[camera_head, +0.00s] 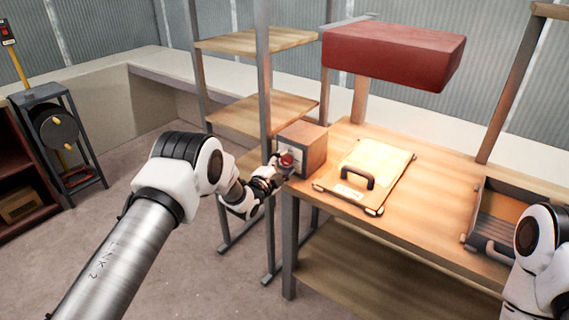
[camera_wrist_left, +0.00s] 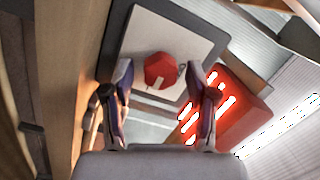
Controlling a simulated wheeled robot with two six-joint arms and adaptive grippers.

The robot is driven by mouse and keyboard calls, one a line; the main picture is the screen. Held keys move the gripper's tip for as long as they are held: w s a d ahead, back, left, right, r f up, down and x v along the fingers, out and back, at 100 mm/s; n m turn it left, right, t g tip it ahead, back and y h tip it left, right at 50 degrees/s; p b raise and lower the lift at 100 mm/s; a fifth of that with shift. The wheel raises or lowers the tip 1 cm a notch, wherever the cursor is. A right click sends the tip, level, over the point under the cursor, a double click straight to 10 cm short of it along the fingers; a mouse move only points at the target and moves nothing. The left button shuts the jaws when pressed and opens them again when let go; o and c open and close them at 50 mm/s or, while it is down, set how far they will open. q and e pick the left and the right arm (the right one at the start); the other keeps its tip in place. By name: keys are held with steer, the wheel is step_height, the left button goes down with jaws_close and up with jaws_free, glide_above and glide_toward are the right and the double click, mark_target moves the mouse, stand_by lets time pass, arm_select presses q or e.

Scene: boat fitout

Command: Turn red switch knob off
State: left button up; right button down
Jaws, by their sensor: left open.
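The red switch knob (camera_head: 287,159) is on the front face of a wooden box (camera_head: 312,140) at the left end of the workbench. In the left wrist view the knob (camera_wrist_left: 160,71) is a red faceted disc with a pale mark, on a light plate (camera_wrist_left: 190,38) with a dark border. My left gripper (camera_head: 277,170) is open in front of the box. In the left wrist view its two fingers (camera_wrist_left: 165,95) stand on either side of the knob, with gaps showing between them and it. My right arm shows at the lower right edge; its gripper is out of view.
On the workbench (camera_head: 430,215) lie a pale board with a black handle (camera_head: 357,178) and an open tray (camera_head: 500,215). A large red block (camera_head: 392,52) hangs above. Wooden shelves (camera_head: 255,115) stand left of the bench.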

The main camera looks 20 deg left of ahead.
arm_select(q)
jaws_close()
steer(key=shift+n, duration=0.4)
steer(key=n+b, duration=0.2)
steer(key=n, duration=0.1)
steer(key=shift+w, duration=0.1)
steer(key=n+g+b, duration=0.1)
steer(key=n, duration=0.3)
steer(key=shift+r+n, duration=0.1)
steer(key=shift+n, duration=0.3)
steer(key=n, duration=0.4)
steer(key=shift+a+h+b, duration=0.1)
steer(key=shift+h+b, duration=0.2)
steer(key=shift+b, duration=0.05)
steer(key=n, duration=0.4)
steer(key=shift+a+g+h, duration=0.1)
steer(key=shift+g+h, duration=0.2)
steer(key=shift+h, duration=0.1)
steer(key=shift+r, duration=0.1)
